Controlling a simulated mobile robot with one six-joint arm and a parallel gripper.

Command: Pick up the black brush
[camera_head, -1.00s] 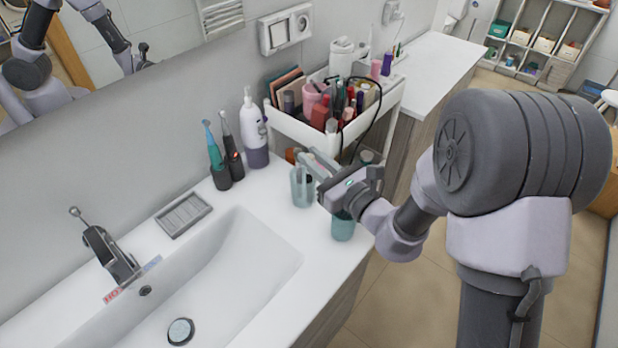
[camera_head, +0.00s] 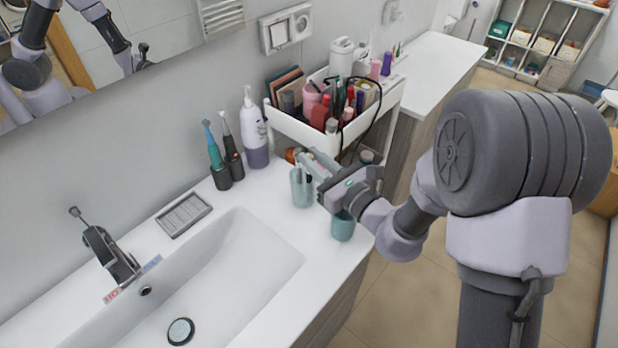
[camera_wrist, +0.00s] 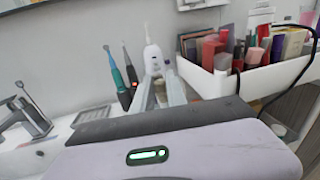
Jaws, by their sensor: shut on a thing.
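My gripper (camera_head: 313,164) is over the counter, its fingers pointing left and back toward the wall, just above and beside a pale blue-green cup (camera_head: 301,188). In the wrist view the fingers (camera_wrist: 161,92) reach forward and are shut on a slim thing between them. I take it to be the black brush; it is mostly hidden by the fingers, and its shape and colour are hard to make out. A teal cup (camera_head: 343,228) stands below my wrist.
A white cart (camera_head: 293,130) crowded with cosmetics stands behind my gripper, a black cable hanging over its side. The sink (camera_head: 235,265) is at front left.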

